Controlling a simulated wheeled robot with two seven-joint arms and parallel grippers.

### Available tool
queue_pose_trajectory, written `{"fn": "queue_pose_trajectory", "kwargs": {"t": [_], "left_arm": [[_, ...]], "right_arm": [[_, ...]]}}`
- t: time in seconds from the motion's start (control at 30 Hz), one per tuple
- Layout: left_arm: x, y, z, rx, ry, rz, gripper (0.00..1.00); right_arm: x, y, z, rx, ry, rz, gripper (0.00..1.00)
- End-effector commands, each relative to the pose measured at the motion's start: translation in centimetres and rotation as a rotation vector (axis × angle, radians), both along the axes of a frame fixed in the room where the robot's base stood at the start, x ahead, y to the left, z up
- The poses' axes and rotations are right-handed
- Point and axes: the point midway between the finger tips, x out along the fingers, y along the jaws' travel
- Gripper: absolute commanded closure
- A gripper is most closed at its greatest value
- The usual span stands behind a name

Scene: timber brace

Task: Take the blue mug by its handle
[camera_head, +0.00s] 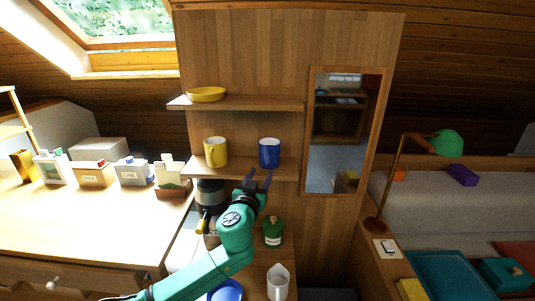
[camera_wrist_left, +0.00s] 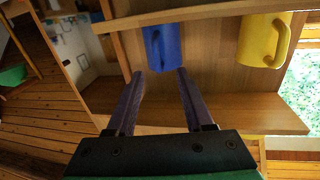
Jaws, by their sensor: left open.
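The blue mug (camera_head: 269,152) stands upright on the lower wall shelf, right of a yellow mug. It also shows in the left wrist view (camera_wrist_left: 163,44), upside down, straight beyond my fingers. Its handle is not clear in the head view; in the wrist view it seems to face my gripper, but it is hard to make out. My left gripper (camera_head: 258,180) is open and empty, just in front of and slightly below the blue mug. In the wrist view its two fingers (camera_wrist_left: 160,76) point at the mug with a gap between them. My right gripper is not in view.
The yellow mug (camera_head: 216,151) stands left on the same shelf (camera_head: 240,167). An upper shelf holds a yellow dish (camera_head: 206,94). A coffee maker (camera_head: 209,195), green jar (camera_head: 273,231) and white jug (camera_head: 278,281) stand below. A mirror (camera_head: 343,135) hangs right.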

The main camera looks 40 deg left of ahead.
Motion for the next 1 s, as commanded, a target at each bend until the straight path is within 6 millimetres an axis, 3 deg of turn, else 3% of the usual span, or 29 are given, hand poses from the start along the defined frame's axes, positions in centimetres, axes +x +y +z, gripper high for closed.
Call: {"fn": "queue_pose_trajectory", "kwargs": {"t": [0.3, 0.43, 0.63, 0.77, 1.0], "left_arm": [[4.3, 2.3, 0.0, 0.002, 0.000, 0.003, 0.48], [5.5, 2.9, -0.3, -0.001, 0.002, 0.001, 0.48], [5.6, 2.8, -0.4, -0.002, 0.002, 0.000, 0.48], [5.6, 2.8, -0.5, -0.002, 0.002, 0.000, 0.98], [5.6, 2.8, -0.4, -0.002, 0.002, 0.000, 1.00]], "right_arm": [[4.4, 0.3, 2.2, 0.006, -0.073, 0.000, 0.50], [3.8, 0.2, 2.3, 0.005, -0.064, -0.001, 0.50], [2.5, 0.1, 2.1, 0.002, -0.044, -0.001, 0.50], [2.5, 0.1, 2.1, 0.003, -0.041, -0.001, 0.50], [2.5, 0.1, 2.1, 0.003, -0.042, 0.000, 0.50]]}}
